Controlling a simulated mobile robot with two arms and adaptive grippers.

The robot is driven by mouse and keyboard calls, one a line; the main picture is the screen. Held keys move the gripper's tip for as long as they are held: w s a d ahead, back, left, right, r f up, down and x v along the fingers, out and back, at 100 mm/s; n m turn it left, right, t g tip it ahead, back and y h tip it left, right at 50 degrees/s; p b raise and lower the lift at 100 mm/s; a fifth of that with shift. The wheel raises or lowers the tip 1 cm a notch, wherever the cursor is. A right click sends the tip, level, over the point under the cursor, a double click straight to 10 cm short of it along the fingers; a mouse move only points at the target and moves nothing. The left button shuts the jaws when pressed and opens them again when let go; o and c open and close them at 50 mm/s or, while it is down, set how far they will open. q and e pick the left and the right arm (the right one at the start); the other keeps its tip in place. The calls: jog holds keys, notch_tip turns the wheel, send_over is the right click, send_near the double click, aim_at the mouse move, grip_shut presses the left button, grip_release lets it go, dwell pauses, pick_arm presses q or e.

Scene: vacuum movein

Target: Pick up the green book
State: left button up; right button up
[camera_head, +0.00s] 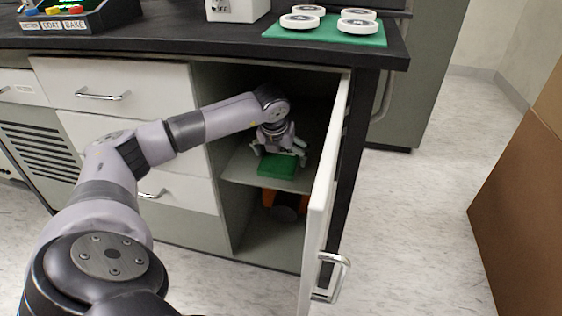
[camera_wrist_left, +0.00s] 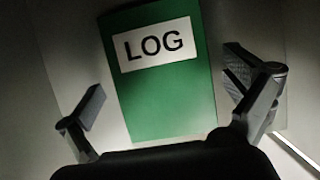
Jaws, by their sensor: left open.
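The green book (camera_head: 278,166) lies flat on the shelf inside the open cabinet. In the left wrist view the book (camera_wrist_left: 168,98) shows a white label reading "LOG". My left gripper (camera_head: 279,150) is inside the cabinet, just above the book. It is open, and in the left wrist view its two fingers (camera_wrist_left: 165,98) stand on either side of the book with gaps between. Nothing is held. My right gripper is not in view.
The cabinet door (camera_head: 323,195) stands open to the right of my left arm. An orange and dark object (camera_head: 285,203) sits below the shelf. The black counter (camera_head: 200,38) above holds a green mat (camera_head: 325,36) with several white discs. A brown panel (camera_head: 525,185) stands at right.

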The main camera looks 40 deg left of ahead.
pick_arm(q)
jog(key=c, duration=1.2)
jog(key=shift+c, duration=0.2)
jog(key=shift+r, duration=0.2)
